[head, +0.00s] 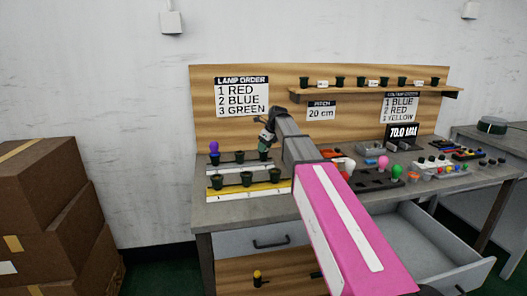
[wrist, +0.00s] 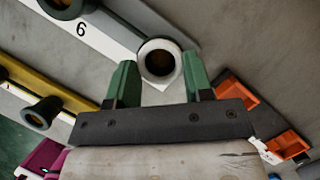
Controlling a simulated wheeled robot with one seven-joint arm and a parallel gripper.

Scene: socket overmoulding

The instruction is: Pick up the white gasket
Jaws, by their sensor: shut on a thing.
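The white gasket (wrist: 158,82) shows in the wrist view as a pale ring with a dark brown centre, at the end of a dark rail with a white strip marked 6. My gripper (wrist: 158,65) has one green finger on each side of the ring and is shut on it. I cannot tell whether the ring still sits around a socket or is clear of it. In the head view my gripper (head: 265,143) is low over the right end of the back socket rail (head: 232,167); the gasket is hidden there.
A yellow rail (head: 270,188) with several dark sockets stands in front. Orange parts (wrist: 236,92) lie to the right in the wrist view. Coloured bulbs (head: 383,161) and small parts fill the bench's right side. A drawer (head: 440,245) hangs open below. Cardboard boxes (head: 50,215) stand left.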

